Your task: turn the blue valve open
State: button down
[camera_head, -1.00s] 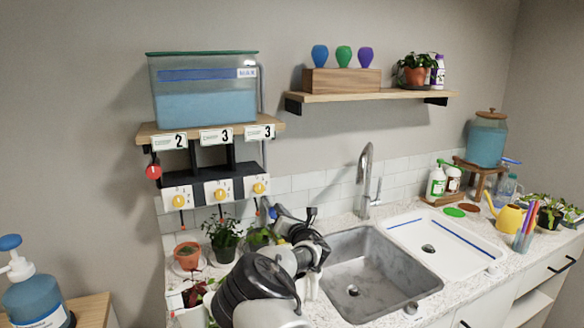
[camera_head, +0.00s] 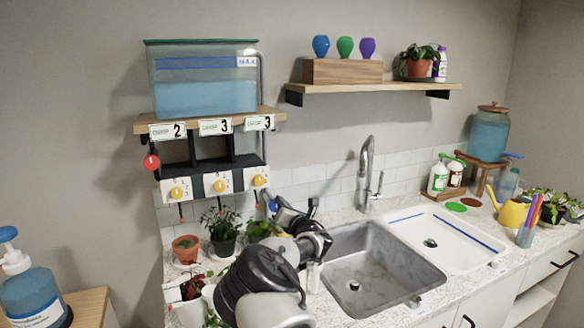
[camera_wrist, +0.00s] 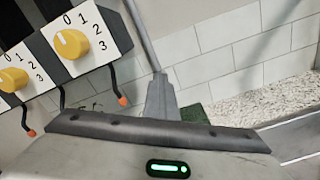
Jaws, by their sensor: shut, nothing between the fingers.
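A small blue part (camera_head: 272,205), which looks like the blue valve, shows in the head view at the lower end of the grey pipe to the right of the dial panel. My gripper (camera_head: 267,199) is right beside it; whether they touch I cannot tell. The valve's handle angle is too small to read, and I cannot make out the valve in the wrist view. There, my shut, empty gripper (camera_wrist: 161,92) shows as a grey tapered piece in front of the tiles, in line with the grey pipe (camera_wrist: 141,32).
The white panel with yellow dials (camera_head: 221,183) is to the left, under the water tank (camera_head: 204,98). Potted plants (camera_head: 223,226) crowd the counter below. The sink (camera_head: 372,266) and faucet (camera_head: 367,170) are to the right. A red ball (camera_head: 151,162) hangs at the left.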

jog(key=shift+w+d+f+b, duration=0.1)
jog(key=shift+d+f+b, duration=0.35)
jog(key=shift+b, duration=1.05)
jog(key=shift+w+f+b, duration=0.1)
jog(key=shift+f+b, duration=0.65)
jog(key=shift+b, duration=0.75)
jog(key=shift+d+r, duration=0.1)
jog(key=r+b+v, duration=0.1)
jog(key=b+v, duration=0.2)
jog(key=v, duration=0.3)
jog(key=shift+w+d, duration=0.2)
jog(key=shift+d, duration=0.2)
